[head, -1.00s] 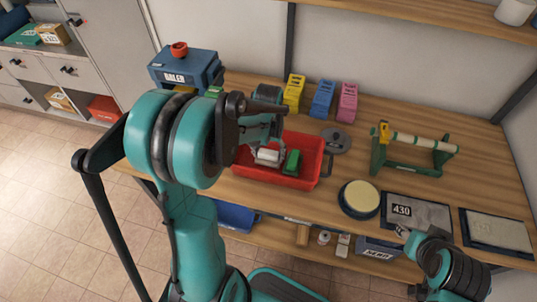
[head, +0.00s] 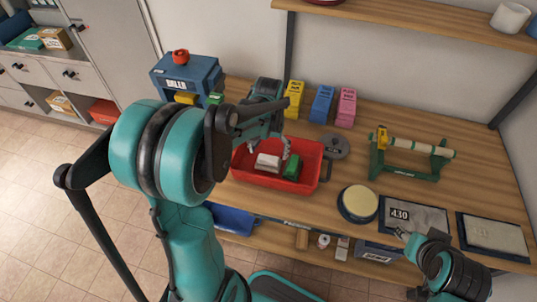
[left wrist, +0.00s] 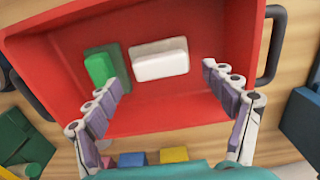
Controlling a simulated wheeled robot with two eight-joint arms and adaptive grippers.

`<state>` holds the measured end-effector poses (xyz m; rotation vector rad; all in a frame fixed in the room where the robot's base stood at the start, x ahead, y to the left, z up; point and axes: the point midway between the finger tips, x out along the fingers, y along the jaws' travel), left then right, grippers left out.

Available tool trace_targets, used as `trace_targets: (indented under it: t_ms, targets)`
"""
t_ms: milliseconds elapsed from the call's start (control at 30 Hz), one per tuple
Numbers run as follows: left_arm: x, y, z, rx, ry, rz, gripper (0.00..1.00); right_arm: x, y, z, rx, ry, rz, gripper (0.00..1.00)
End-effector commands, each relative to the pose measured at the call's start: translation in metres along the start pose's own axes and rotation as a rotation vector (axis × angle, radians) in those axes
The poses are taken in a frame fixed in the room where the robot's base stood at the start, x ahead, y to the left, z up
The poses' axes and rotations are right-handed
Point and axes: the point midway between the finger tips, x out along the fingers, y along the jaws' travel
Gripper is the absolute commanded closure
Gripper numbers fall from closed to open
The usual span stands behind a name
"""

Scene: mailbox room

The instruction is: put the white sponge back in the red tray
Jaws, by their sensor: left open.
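The white sponge (head: 267,162) lies inside the red tray (head: 322,172), beside a green block (head: 291,166). In the left wrist view the sponge (left wrist: 160,60) rests on the tray floor (left wrist: 215,25), next to the green block (left wrist: 100,67). My left gripper (head: 268,146) is open and empty above the tray. In the wrist view its fingers (left wrist: 163,78) are spread wide, clear of the sponge. My right gripper (head: 403,233) is partly seen at the bench's front edge; its fingers are too small to judge.
Yellow (head: 294,98), blue (head: 322,103) and pink (head: 346,107) boxes stand behind the tray. A grey disc (head: 335,146), a roll on a green stand (head: 405,160), a round yellowish pad (head: 358,203) and a scale marked 430 (head: 418,214) are to the right. A blue baler (head: 188,76) stands left.

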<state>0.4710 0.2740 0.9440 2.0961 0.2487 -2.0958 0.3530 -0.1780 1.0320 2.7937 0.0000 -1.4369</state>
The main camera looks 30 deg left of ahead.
Motion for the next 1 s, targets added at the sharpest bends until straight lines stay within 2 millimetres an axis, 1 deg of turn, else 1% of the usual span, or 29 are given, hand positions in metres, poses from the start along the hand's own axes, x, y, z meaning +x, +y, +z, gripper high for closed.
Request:
trace_targets:
  t_ms: [33, 200, 300, 433, 533, 567, 667, 800, 900, 1000]
  targets:
    - [-0.017, 0.0, 0.001, 0.0, 0.0, 0.0, 0.16, -0.007, 0.0, -0.005, 0.0, 0.0, 0.0, 0.59]
    - [-0.051, 0.0, 0.001, 0.0, 0.0, 0.0, 0.16, -0.016, 0.0, -0.011, 0.0, 0.0, 0.0, 0.59]
    - [-0.065, 0.0, 0.0, 0.0, 0.0, 0.0, 0.16, -0.019, 0.0, -0.014, 0.0, 0.0, 0.0, 0.59]
    - [-0.075, 0.0, 0.001, 0.001, 0.002, 0.0, 0.16, -0.021, 0.0, -0.015, 0.0, 0.0, 0.0, 0.59]
    - [-0.083, 0.005, 0.008, 0.012, 0.027, 0.001, 0.16, -0.021, 0.0, -0.015, 0.0, 0.0, 0.0, 0.59]
    - [-0.086, 0.007, 0.012, 0.018, 0.043, 0.001, 0.16, -0.021, 0.0, -0.015, 0.0, 0.0, 0.0, 0.59]
    - [-0.099, 0.018, 0.031, 0.049, 0.12, 0.005, 0.16, -0.021, 0.0, -0.015, 0.0, 0.0, 0.0, 0.59]
    - [-0.115, 0.037, 0.068, 0.107, 0.274, 0.018, 0.16, -0.021, 0.0, -0.015, 0.0, 0.0, 0.0, 0.59]
    - [-0.119, 0.048, 0.092, 0.148, 0.382, 0.032, 0.16, -0.021, 0.0, -0.015, 0.0, 0.0, 0.0, 0.59]
    - [-0.119, 0.056, 0.113, 0.183, 0.478, 0.047, 0.16, -0.021, 0.0, -0.015, 0.0, 0.0, 0.0, 0.59]
